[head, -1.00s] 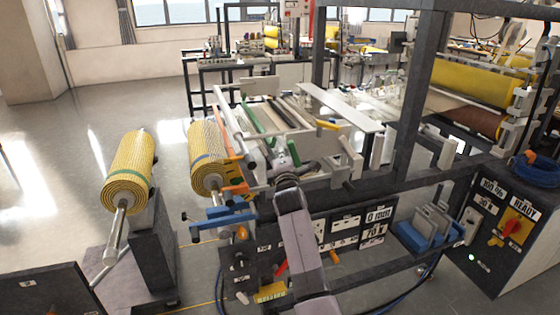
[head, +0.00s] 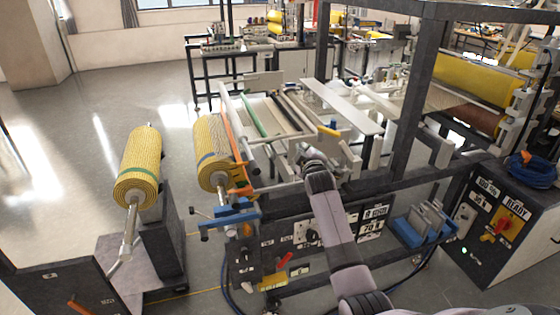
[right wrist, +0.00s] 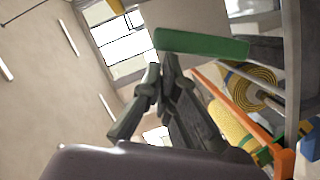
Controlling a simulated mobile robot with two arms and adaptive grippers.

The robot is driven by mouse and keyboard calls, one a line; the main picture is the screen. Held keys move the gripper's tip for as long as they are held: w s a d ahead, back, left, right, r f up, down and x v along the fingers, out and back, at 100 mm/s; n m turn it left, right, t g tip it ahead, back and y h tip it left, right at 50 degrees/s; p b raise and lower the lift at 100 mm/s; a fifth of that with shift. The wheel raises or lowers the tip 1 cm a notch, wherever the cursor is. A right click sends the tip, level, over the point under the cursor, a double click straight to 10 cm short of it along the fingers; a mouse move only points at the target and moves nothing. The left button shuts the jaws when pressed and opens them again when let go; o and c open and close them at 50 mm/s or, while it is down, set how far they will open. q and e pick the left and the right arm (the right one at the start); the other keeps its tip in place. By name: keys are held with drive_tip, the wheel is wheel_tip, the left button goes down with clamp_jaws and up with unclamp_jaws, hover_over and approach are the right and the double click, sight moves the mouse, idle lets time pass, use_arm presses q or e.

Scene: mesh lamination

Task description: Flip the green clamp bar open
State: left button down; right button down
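The green clamp bar (head: 253,117) lies lengthwise on the near machine, between the orange bar and the dark rollers. In the right wrist view the green bar (right wrist: 203,45) crosses above the fingertips, its left end close to them. My right gripper (right wrist: 162,66) has its fingers drawn together; I see nothing clearly between them. Whether the tips touch the bar is unclear. In the head view the right gripper (head: 306,153) is over the near side of the machine, right of the green bar, mostly hidden by my own wrist. My left gripper is out of view.
An orange bar (head: 229,138) runs left of the green bar, next to a yellow mesh roll (head: 211,150). A blue bracket (head: 232,216) juts out in front. A dark post (head: 424,90) rises at right. Open floor lies left.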

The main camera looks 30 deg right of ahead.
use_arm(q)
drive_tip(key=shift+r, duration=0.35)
use_arm(e)
drive_tip(key=shift+s+d+f+m, duration=0.1)
drive_tip(key=shift+d+f+m, duration=0.05)
drive_tip(key=shift+d+m, duration=0.2)
drive_tip(key=shift+f, duration=0.1)
use_arm(q)
drive_tip(key=shift+p, duration=0.3)
